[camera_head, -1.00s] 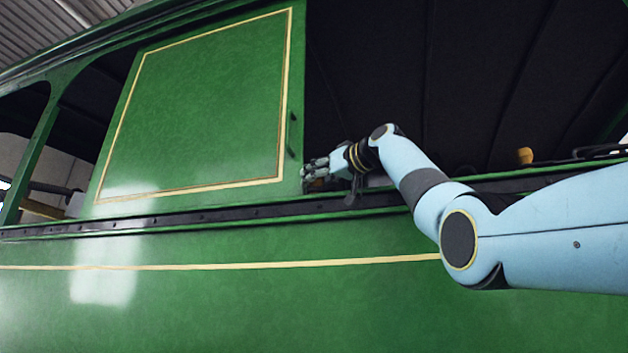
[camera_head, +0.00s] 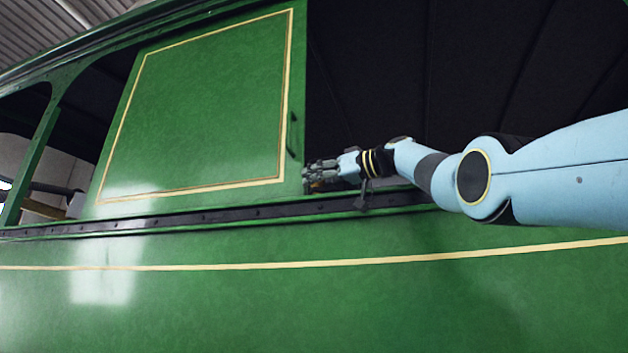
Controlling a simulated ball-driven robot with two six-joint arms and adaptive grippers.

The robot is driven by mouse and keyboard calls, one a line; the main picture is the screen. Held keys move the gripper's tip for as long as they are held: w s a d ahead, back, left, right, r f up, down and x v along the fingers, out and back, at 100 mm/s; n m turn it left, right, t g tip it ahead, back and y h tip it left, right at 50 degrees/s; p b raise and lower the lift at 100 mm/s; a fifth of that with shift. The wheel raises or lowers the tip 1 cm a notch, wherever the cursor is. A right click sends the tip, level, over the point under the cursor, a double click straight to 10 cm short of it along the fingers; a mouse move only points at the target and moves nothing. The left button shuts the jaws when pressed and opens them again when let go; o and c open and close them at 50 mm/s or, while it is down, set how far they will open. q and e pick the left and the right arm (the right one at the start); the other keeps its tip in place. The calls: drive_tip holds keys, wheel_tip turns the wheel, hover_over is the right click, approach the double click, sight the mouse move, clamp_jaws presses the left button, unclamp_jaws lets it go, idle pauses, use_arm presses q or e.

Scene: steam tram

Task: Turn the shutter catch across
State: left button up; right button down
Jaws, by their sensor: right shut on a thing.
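The green shutter (camera_head: 200,105) with a cream lined border stands upright in the side opening of the tram. My right gripper (camera_head: 308,178) is at the shutter's lower right edge, just above the dark rail. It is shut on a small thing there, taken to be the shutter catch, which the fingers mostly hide. A little brass colour shows by the fingertips. How far the catch is turned cannot be told. My left gripper is not in view.
A dark rail (camera_head: 180,215) runs along the tram side below the shutter. A small dark handle (camera_head: 293,134) is on the shutter's right edge. The dark opening (camera_head: 400,70) right of the shutter is free above my right arm. The green side panel (camera_head: 300,310) lies below.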

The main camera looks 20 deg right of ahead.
drive_tip(key=shift+d, duration=0.1)
drive_tip(key=c, duration=1.3)
unclamp_jaws()
drive_tip(key=shift+s, duration=0.1)
drive_tip(key=o, duration=0.4)
drive_tip(key=shift+s+d+r, duration=0.1)
drive_tip(key=shift+s+d, duration=0.05)
drive_tip(key=shift+d, duration=0.1)
drive_tip(key=shift+a, duration=0.1)
drive_tip(key=shift+a, duration=0.1)
drive_tip(key=v, duration=1.2)
